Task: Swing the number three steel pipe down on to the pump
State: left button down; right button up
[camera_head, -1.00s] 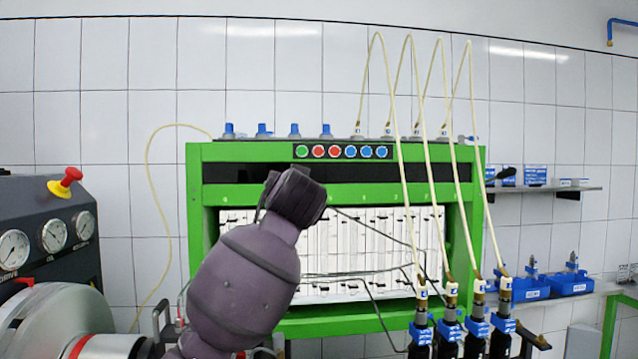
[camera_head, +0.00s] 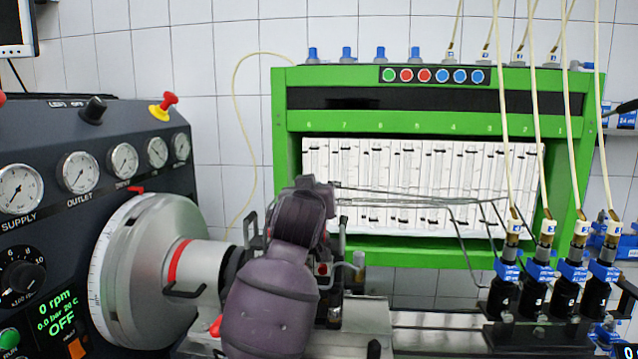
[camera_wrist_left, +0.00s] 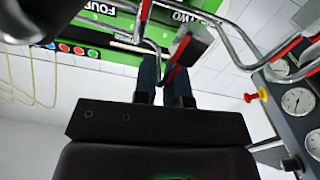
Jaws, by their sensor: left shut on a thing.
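A bent steel pipe (camera_wrist_left: 142,16) runs into the fingers of my left gripper (camera_wrist_left: 165,76) in the left wrist view, and the gripper is shut on it. I cannot read a number on this pipe. In the head view my purple left arm covers the gripper and most of the pump behind it. Thin steel pipes (camera_head: 405,198) stretch right from beside the arm towards a row of black injectors (camera_head: 503,297) with blue clamps. I cannot tell which of them is number three. The grey pump drive drum (camera_head: 140,275) stands left of the arm. My right gripper is out of view.
A dark gauge panel (camera_head: 78,130) with a red and yellow knob (camera_head: 163,106) stands on the left. A green measuring frame (camera_head: 282,150) with glass tubes stands behind. Pale hoses (camera_head: 535,130) rise from the injectors. Other steel pipes with red parts (camera_wrist_left: 290,46) crowd the wrist view.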

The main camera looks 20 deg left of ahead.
pick_arm(q)
jog(key=c, duration=1.2)
grip_release()
jog(key=shift+d, duration=0.2)
jog(key=shift+c, duration=0.2)
jog(key=shift+a, duration=0.1)
jog(key=s+d, duration=0.2)
jog(key=s, duration=0.8)
jog(key=shift+s, duration=0.3)
jog(key=shift+d, duration=0.1)
